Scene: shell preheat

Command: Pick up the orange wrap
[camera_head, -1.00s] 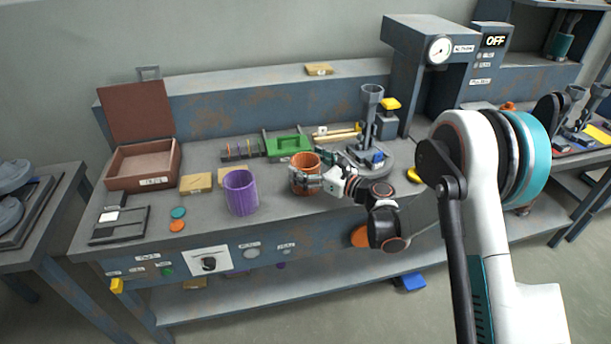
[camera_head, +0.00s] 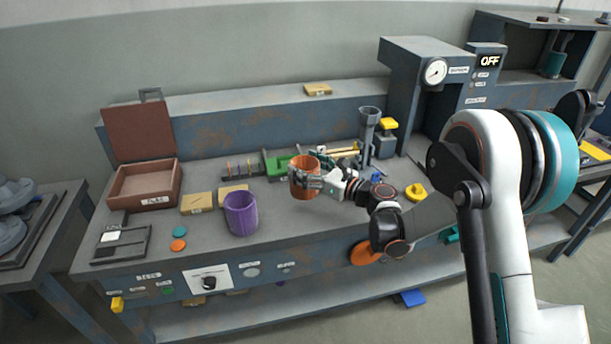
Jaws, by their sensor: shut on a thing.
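The orange wrap (camera_head: 304,190) is an open orange cylinder held above the grey workbench (camera_head: 290,222), right of the purple wrap. My gripper (camera_head: 312,178) is shut on it from the right, with its fingers at the cylinder's near and right side. The wrap is roughly upright, perhaps slightly tilted. The far fingertip is hard to make out.
A purple wrap (camera_head: 241,214) stands close by on the left. Behind are a green tray (camera_head: 277,164) and a grey funnel stand (camera_head: 367,135). A press with a gauge (camera_head: 434,72) rises at the back right. An open brown box (camera_head: 145,186) stands at the left.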

